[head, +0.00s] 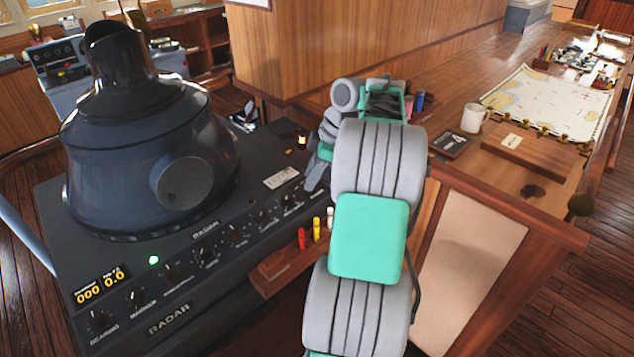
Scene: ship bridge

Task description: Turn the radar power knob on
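The dark radar console (60,222) stands at left, with a hooded scope (140,130) on top. A row of black knobs (207,256) runs along its sloped front panel up to the right end. The label of each knob is too small to read surely, so I cannot tell which is the power knob. A green lamp (153,260) and an orange number display (100,286) are lit. My gripper (314,178) is at the panel's right end, partly hidden by my arm. I cannot tell whether its fingers are open or touch a knob.
Red, yellow and white markers (317,229) stand in a wooden rack (275,272) in front of the panel. The chart table to the right holds a white mug (472,118), a wooden board (523,150) and a chart (550,100). A wooden wall (330,45) rises behind.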

